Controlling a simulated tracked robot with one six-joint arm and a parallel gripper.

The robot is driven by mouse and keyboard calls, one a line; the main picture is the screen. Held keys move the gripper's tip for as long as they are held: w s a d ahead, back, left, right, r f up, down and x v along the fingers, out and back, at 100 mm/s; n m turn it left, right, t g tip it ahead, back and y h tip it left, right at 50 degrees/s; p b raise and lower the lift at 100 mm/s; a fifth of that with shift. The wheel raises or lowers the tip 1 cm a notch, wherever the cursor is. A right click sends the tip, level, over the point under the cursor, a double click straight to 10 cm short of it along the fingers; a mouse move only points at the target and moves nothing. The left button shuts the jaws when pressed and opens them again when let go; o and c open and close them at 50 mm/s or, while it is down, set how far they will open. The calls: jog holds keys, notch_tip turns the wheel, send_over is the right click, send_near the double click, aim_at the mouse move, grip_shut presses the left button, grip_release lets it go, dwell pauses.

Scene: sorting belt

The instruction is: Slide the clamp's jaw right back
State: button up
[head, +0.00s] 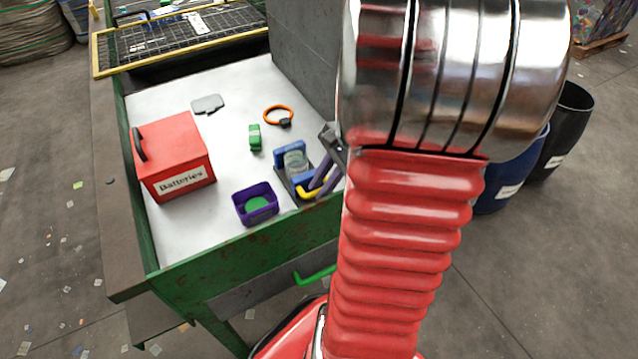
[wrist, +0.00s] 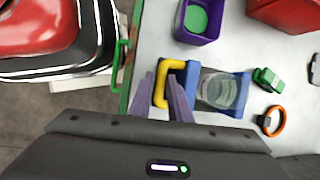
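The clamp has two blue jaws (wrist: 238,96) on a dark base, with a yellow C-shaped handle (wrist: 160,88) on its near jaw. A clear glass jar (wrist: 217,90) stands between the jaws; it also shows in the head view (head: 295,163). My gripper (wrist: 161,84) is at the handle, its two purple fingers spread to either side of the handle's bar. The fingers look apart from each other, and I see no firm grip on the bar. In the head view the yellow handle (head: 311,192) is partly hidden by my gripper's fingers.
A purple bin (head: 254,204) with a green bottom and a red Batteries box (head: 175,158) stand left of the clamp. A green block (head: 255,137), an orange ring (head: 278,115) and a grey plate (head: 208,104) lie behind. A grey wall (head: 305,60) rises at the back right.

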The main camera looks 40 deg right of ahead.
jog(key=o, duration=0.4)
jog(key=shift+s, duration=0.1)
jog(key=v, duration=1.3)
jog(key=shift+s+d+r, duration=0.1)
jog(key=shift+d+r, duration=0.05)
jog(key=shift+r, duration=0.1)
jog(key=a+r+n+t+h, duration=0.1)
jog(key=a+n, duration=0.6)
jog(key=a, duration=0.2)
jog(key=w+a+n+h, duration=0.1)
jog(key=a+n, duration=0.5)
jog(key=a, duration=0.3)
jog(key=a+r+n+t+h, duration=0.1)
jog(key=a+n, duration=0.6)
jog(key=a, duration=0.2)
jog(key=shift+w+a+r+n+t+h, duration=0.3)
jog(key=shift+w+h, duration=0.1)
